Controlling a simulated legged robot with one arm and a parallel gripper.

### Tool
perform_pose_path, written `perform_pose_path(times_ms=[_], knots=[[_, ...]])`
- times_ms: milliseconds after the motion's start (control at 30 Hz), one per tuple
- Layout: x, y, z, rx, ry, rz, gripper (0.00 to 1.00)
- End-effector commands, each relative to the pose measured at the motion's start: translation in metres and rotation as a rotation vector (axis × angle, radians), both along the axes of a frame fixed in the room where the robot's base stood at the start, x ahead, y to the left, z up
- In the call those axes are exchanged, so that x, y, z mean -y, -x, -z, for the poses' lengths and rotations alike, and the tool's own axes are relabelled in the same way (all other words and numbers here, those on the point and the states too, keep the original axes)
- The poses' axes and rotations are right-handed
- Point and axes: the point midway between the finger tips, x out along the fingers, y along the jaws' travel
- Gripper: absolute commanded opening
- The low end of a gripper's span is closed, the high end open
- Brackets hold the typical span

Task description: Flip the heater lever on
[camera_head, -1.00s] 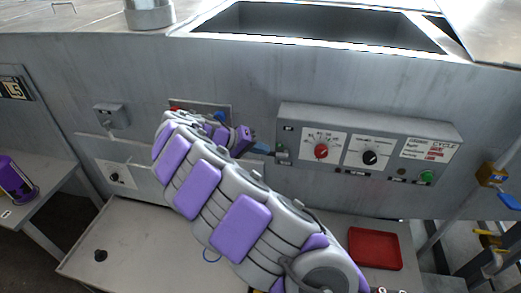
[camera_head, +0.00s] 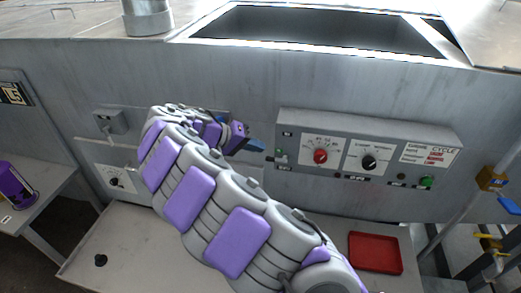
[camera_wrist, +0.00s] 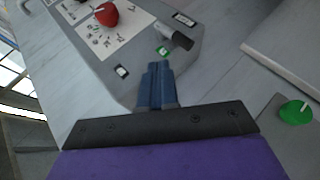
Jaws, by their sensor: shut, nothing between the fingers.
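The grey control box (camera_head: 370,118) is on the machine's front wall. At its left end is a small lever (camera_head: 281,158), which I take to be the heater lever. In the wrist view the lever (camera_wrist: 180,40) is a short grey stub beside a small green part (camera_wrist: 163,51). My gripper (camera_head: 258,146) has blue fingers and is just left of the box's left end. In the wrist view the fingers (camera_wrist: 155,70) are shut together and empty, with the tips just short of the lever and apart from it in the picture. The exact gap in depth is unclear.
The box carries a red knob (camera_head: 320,156), a black knob (camera_head: 369,162) and a green button (camera_head: 426,182). A green knob (camera_wrist: 295,112) sits right of my fingers in the wrist view. A red tray (camera_head: 375,253) lies on the shelf below. My arm covers part of the wall.

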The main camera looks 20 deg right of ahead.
Motion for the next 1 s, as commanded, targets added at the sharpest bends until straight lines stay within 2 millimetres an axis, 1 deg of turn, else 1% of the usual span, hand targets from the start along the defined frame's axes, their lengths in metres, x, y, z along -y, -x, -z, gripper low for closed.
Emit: perform_pose_path(times_ms=[33, 200, 300, 400, 600, 1000], knots=[[-0.011, -0.003, -0.004, 0.003, -0.002, -0.008, 0.00], [-0.040, -0.005, -0.017, 0.005, -0.001, -0.009, 0.00], [-0.054, -0.005, -0.023, 0.003, 0.000, -0.006, 0.00], [-0.063, -0.006, -0.027, 0.003, -0.003, -0.007, 0.00], [-0.073, -0.006, -0.032, 0.002, -0.002, -0.003, 0.00], [-0.078, -0.006, -0.033, 0.002, 0.001, -0.003, 0.00]])
